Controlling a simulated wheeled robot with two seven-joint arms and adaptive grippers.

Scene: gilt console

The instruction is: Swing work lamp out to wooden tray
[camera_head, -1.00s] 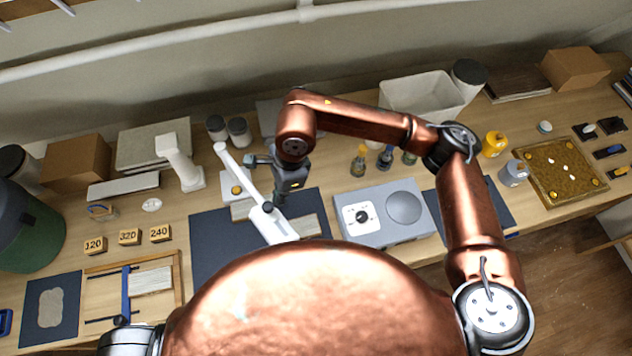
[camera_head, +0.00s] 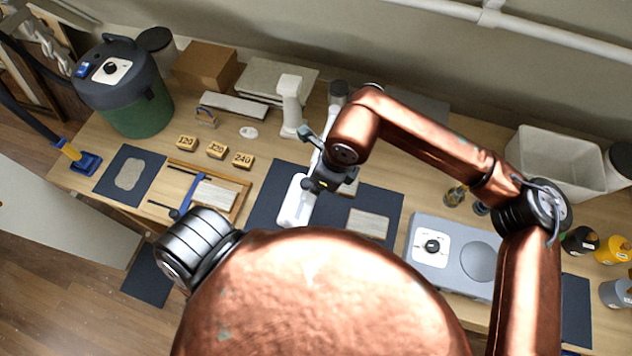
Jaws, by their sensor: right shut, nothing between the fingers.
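The white work lamp has an upright post (camera_head: 290,108) at the back of the bench and a slim arm running forward to a flat white head (camera_head: 297,201). The head hangs over the left part of the dark mat. The wooden tray (camera_head: 243,203), a shallow frame with a blue bar and a pale board, lies just left of the head. My right gripper (camera_head: 313,186) is shut and empty, close against the right side of the lamp arm near the head; whether it touches is unclear. My left gripper is out of view.
Blocks marked 120, 320 and 240 (camera_head: 216,150) stand behind the tray. A green and black vacuum (camera_head: 125,88) is at the far left. A grey unit with a dial (camera_head: 428,263) stands right of the mat, and a white bin (camera_head: 560,165) is at the back right.

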